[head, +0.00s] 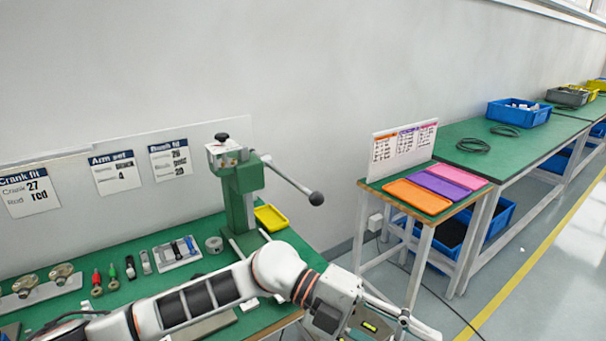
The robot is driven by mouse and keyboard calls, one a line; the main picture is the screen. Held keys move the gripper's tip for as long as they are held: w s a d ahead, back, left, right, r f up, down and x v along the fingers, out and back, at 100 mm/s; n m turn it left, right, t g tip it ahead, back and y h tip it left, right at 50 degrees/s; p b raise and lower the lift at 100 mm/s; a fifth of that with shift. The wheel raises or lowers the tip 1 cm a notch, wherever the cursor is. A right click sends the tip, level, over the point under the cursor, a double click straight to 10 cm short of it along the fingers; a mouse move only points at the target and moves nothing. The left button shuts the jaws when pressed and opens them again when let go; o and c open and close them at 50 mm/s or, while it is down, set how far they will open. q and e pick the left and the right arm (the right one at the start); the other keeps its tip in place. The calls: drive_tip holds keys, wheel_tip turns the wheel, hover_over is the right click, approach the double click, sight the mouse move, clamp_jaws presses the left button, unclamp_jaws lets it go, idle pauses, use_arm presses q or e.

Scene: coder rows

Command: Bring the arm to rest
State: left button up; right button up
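One arm (215,288) of mine, white with dark bands, comes in from the lower left and reaches right across the front of the green bench. I take it as my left arm. Its gripper (402,322) hangs past the bench's right end, over the floor and low in the view. My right gripper is not in view.
A green press (243,195) with a ball-ended lever stands on the bench (130,288), among small tools and a yellow tray (270,218). Right of it, a small table (447,213) holds orange, purple and pink trays. Open floor (540,290) lies at right.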

use_arm(q)
drive_tip(key=w+a+r+n+t+h, duration=0.35)
drive_tip(key=w+n+t+h, duration=0.25)
drive_tip(key=n+t+h, duration=0.4)
drive_tip(key=w+a+f+n+t+y, duration=0.7)
drive_tip(key=a+f+n+t+y, duration=0.35)
drive_tip(key=n+t, duration=0.35)
drive_tip(key=s+a+f+n+g+y, duration=0.1)
drive_tip(key=s+a+f+n+y, duration=0.2)
drive_tip(key=a+f+n+y, duration=0.65)
drive_tip(key=s+a+f+g, duration=0.2)
drive_tip(key=s+a+f, duration=0.4)
drive_tip(key=f, duration=0.3)
drive_tip(key=s+a+f+g+y, duration=0.1)
drive_tip(key=s+a+f+g, duration=0.2)
drive_tip(key=s+a+f, duration=0.4)
wheel_tip(320, 180, down, 4)
drive_tip(key=shift+s+a+r, duration=0.15)
drive_tip(key=shift+s+r, duration=0.05)
drive_tip(key=shift+s, duration=0.15)
drive_tip(key=shift+c, duration=0.3)
